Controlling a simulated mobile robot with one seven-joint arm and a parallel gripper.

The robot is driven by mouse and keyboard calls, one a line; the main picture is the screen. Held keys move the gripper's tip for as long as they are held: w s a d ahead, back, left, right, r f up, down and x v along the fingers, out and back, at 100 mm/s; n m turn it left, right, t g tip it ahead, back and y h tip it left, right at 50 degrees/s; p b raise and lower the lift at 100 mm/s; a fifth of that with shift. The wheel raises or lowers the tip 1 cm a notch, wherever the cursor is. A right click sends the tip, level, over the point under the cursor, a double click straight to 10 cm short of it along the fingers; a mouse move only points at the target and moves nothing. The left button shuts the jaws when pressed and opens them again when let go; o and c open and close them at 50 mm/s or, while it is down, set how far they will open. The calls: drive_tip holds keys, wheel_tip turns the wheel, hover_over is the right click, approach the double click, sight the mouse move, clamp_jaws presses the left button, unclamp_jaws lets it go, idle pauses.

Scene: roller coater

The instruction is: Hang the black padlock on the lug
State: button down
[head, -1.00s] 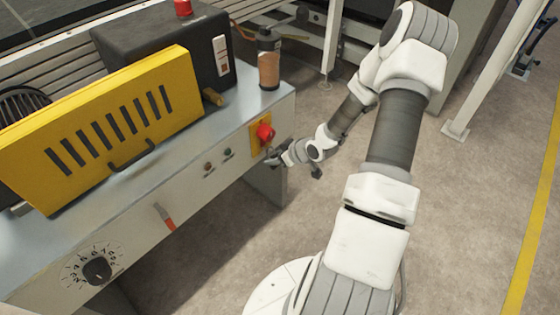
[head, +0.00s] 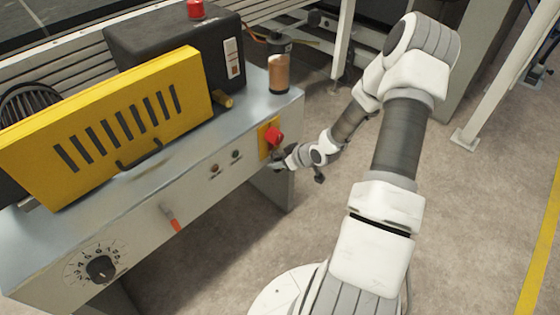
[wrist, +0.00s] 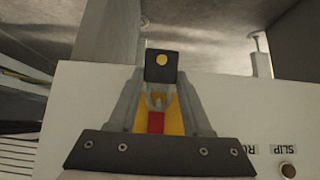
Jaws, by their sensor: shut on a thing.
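My gripper (head: 278,161) is at the front panel of the machine, just below the red switch handle (head: 274,136) on its yellow plate (head: 263,143). In the wrist view my gripper (wrist: 160,78) is shut on the black padlock (wrist: 162,67), which has a round brass-coloured spot on its face. A pale curved piece (wrist: 158,101) shows between the fingers; I cannot tell whether it is the shackle or the lug. The yellow plate and red handle lie behind it. The padlock is too small to make out in the head view. I cannot tell whether it touches the lug.
The panel also carries two small buttons (head: 225,161), a red-tipped lever (head: 172,220) and a black dial (head: 102,269). A yellow slotted guard (head: 105,128), a black housing (head: 175,45) and a bottle (head: 279,66) stand on top. The floor right of the machine is open.

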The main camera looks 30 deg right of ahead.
drive_tip(key=shift+c, duration=1.3)
unclamp_jaws()
drive_tip(key=p+v, duration=0.8)
drive_tip(key=v, duration=0.9)
drive_tip(key=shift+s, duration=0.25)
drive_tip(key=shift+r, duration=0.1)
